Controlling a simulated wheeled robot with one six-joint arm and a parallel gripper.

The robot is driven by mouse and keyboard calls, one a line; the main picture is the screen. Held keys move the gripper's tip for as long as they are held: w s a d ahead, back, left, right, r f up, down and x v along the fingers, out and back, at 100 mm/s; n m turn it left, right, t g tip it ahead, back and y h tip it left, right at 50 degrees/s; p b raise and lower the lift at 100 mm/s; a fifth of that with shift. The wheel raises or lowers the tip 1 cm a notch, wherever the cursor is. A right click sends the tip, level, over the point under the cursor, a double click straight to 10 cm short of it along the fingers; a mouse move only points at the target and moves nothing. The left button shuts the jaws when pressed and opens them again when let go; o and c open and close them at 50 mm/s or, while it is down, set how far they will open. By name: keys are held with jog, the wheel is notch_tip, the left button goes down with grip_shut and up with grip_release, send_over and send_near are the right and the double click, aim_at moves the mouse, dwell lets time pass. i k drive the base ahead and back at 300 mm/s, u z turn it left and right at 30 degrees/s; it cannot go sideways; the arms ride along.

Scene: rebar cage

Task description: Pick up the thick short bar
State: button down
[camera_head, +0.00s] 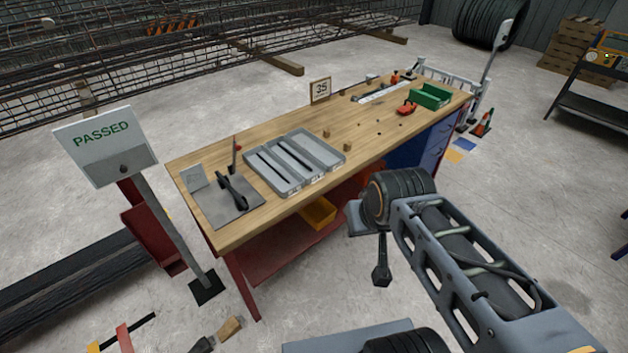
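A grey tray (290,184) with long side-by-side compartments lies on the wooden workbench, left of its middle. Thin dark bars lie lengthwise in it, one in the left compartment (273,165) and another in the middle one (297,158). At this size I cannot tell which bar is the thick short one. My arm reaches in from the lower right. Its dark end, which looks like my gripper (382,275), hangs in front of the bench's near side, apart from the tray. Its fingers are too small and dark to read.
A grey mat (226,212) with a black tool lies left of the tray. Small wooden blocks (347,147), a green bin (431,96) and a red tool (406,108) stand farther right. A "PASSED" sign (104,143) stands left of the bench.

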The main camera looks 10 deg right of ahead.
aim_at(218, 175)
jog(key=k, duration=1.25)
jog(key=u, duration=0.7)
jog(key=i, duration=1.35)
jog(key=z, duration=0.2)
